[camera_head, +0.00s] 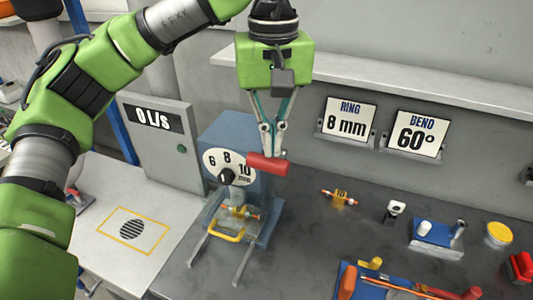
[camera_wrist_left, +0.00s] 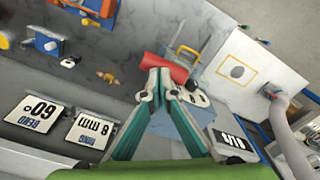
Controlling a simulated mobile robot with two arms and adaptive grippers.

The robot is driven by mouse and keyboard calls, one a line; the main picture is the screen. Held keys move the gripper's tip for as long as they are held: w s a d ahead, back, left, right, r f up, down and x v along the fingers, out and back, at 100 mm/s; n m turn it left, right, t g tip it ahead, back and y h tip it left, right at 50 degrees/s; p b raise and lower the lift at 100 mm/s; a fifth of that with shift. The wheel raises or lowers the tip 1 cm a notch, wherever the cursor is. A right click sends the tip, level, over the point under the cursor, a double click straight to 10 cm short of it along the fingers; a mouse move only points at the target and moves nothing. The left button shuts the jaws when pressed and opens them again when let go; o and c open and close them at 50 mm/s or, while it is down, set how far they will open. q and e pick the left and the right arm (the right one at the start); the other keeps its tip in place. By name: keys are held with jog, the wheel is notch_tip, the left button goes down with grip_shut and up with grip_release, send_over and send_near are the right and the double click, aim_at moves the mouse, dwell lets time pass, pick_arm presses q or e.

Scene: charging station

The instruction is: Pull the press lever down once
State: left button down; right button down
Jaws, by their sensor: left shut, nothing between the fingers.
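The press (camera_head: 225,140) is a blue-grey box with a white dial plate marked 6, 8 and 10 mm and a black knob. Its lever ends in a red cylindrical handle (camera_head: 268,164) at the upper right of the press front. My left gripper (camera_head: 272,150) points down with its fingers shut and empty. Its fingertips are right at the top of the red handle, which also shows just beyond the fingertips in the left wrist view (camera_wrist_left: 163,68). I cannot tell whether they touch it. A small part with a brass middle (camera_head: 241,212) lies in the press base. My right gripper is out of view.
A similar brass fitting (camera_head: 340,196) lies on the dark bench right of the press. A blue bending fixture (camera_head: 436,240) and a blue tray (camera_head: 347,278) are further right. A grey cabinet reading 0 L/s (camera_head: 160,150) stands to the left. A shelf (camera_head: 400,85) runs behind.

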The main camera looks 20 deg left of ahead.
pick_arm(q)
jog(key=shift+r+p, duration=1.9)
jog(key=shift+r, duration=0.35)
jog(key=shift+f, duration=0.1)
